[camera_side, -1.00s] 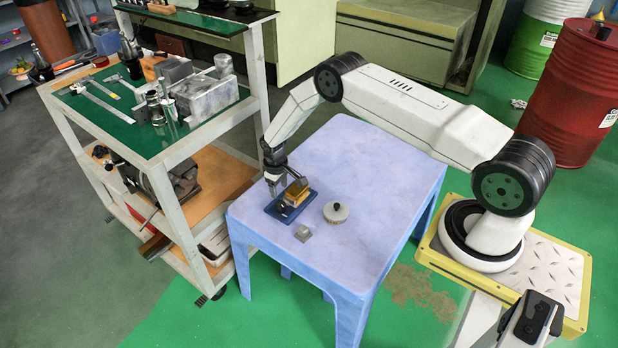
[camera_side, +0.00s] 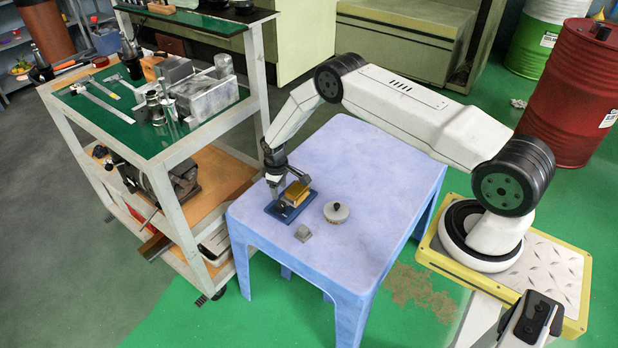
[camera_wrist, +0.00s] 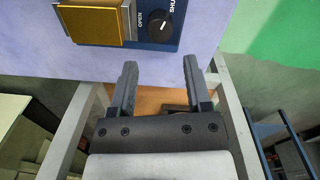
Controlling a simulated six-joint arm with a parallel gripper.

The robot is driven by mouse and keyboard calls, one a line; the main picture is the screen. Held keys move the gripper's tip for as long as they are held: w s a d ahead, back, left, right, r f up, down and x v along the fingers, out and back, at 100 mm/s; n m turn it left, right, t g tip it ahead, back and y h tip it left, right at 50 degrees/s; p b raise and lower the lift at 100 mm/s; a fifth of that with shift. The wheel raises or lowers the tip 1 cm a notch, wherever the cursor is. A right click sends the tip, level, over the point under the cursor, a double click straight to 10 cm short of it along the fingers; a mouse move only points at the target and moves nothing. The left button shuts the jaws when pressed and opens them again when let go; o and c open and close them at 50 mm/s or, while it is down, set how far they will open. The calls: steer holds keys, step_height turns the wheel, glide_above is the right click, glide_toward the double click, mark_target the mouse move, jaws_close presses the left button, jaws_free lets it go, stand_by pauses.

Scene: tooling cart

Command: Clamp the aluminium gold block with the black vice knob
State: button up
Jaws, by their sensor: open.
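The gold block (camera_wrist: 92,24) sits on the blue vice (camera_wrist: 187,14), beside a thin grey jaw strip. The black knob (camera_wrist: 160,26) is on the vice to the right of the block, between "OPEN" lettering and partly cut-off "SHU" lettering; its white mark slants up and right. My gripper (camera_wrist: 158,64) is open and empty, its two fingertips just below the knob in the wrist view. In the side view, my gripper (camera_side: 283,184) is over the vice base (camera_side: 279,212), close to the gold block (camera_side: 297,193). The knob is not clear there.
The vice stands near the left edge of the pale blue table (camera_side: 365,185). A round pale disc with a dark knob (camera_side: 336,212) and a small grey block (camera_side: 303,233) are nearby. A tooling cart (camera_side: 150,150) stands left of the table. The table's right side is clear.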

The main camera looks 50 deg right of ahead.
mark_target(281, 204)
steer(key=shift+d+f, duration=0.15)
steer(key=shift+f, duration=3.55)
steer(key=shift+c, duration=0.2)
jaws_close()
steer(key=shift+m, duration=0.8)
